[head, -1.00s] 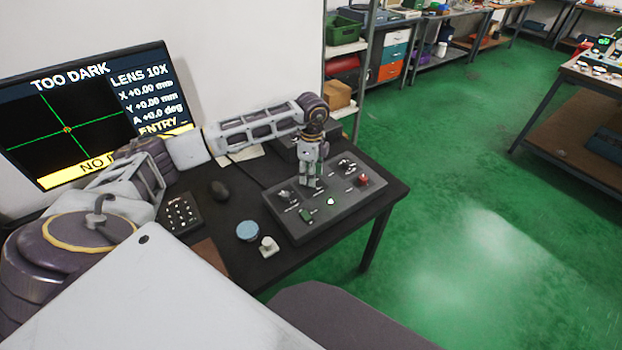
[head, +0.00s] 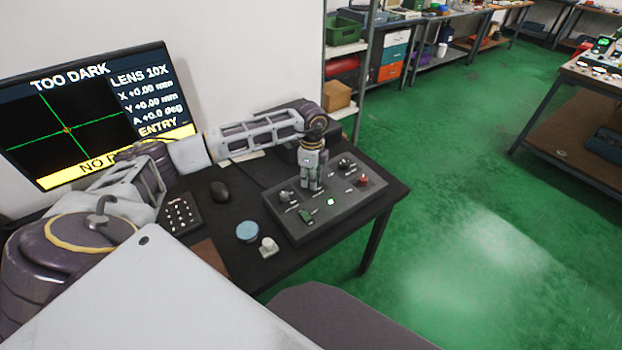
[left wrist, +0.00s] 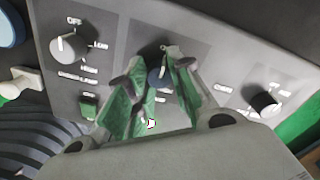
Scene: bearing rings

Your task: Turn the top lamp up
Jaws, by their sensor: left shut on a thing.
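The dark control box (head: 290,225) lies on the table with several knobs and buttons on its top. My left gripper (head: 312,187) reaches down onto the middle of the box. In the left wrist view its green-padded fingers (left wrist: 157,75) are shut on the middle knob (left wrist: 158,79), which they partly hide. One knob (left wrist: 68,46) is at the left and another (left wrist: 265,103) at the right, both apart from the fingers. The monitor (head: 95,110) reads "TOO DARK" over a black picture with a green cross. My right gripper is not in view.
A red button (head: 363,181) and a green lit button (head: 330,202) are on the box near the gripper. A keypad (head: 181,213), a mouse (head: 219,191), a blue round piece (head: 247,232) and a small white piece (head: 268,247) lie to the left on the black table (head: 345,240).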

